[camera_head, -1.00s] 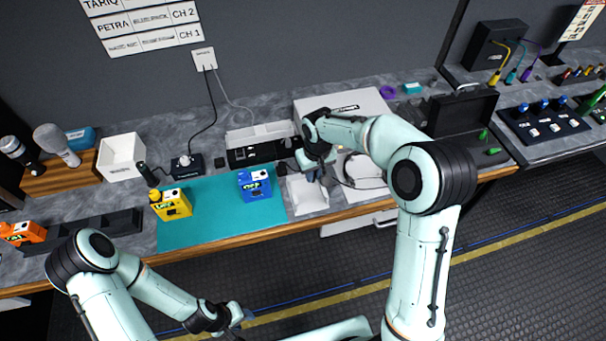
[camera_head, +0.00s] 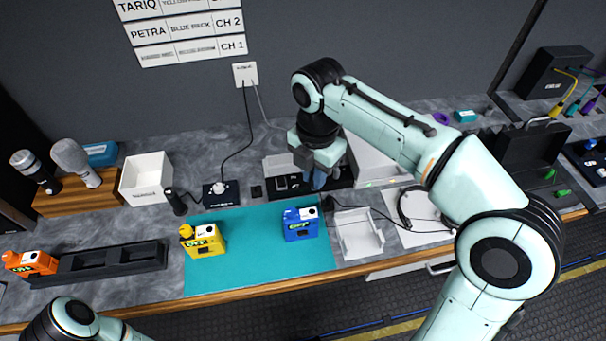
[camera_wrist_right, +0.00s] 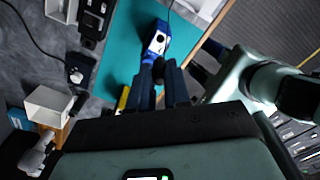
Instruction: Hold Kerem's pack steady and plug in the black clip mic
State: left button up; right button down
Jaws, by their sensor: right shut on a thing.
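A blue pack (camera_head: 300,224) stands on the teal mat (camera_head: 260,262), with a yellow pack (camera_head: 204,241) to its left. An orange pack (camera_head: 30,262) is at the far left. I cannot read which is Kerem's. My right gripper (camera_head: 316,180) is above the back edge of the mat, behind the blue pack. In the right wrist view its fingers (camera_wrist_right: 159,82) are shut on a small dark thing, apparently the black clip mic; the fingers hide most of it. My left gripper (camera_wrist_right: 206,60) shows there near the table's front edge, its fingers apart and empty.
A white tray (camera_head: 378,240) stands right of the mat, a black cable (camera_head: 385,212) running by it. A black rack (camera_head: 110,264) is at left. A white box (camera_head: 146,186) and a wooden microphone stand (camera_head: 60,203) are behind. The mat's front is clear.

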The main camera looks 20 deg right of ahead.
jog(key=shift+a+r+n, duration=0.15)
jog(key=shift+r+n, duration=0.1)
jog(key=shift+n, duration=0.35)
jog(key=shift+s+f+b, duration=0.2)
jog(key=shift+f+b, duration=1.4)
jog(key=shift+f, duration=0.05)
pick_arm(q)
jog(key=f, duration=0.1)
jog(key=s+f, duration=0.1)
jog(key=f, duration=0.1)
jog(key=shift+s+a+f, duration=0.1)
jog(key=shift+s+f, duration=0.25)
jog(key=shift+f, duration=0.05)
pick_arm(e)
jog(key=shift+w, duration=0.1)
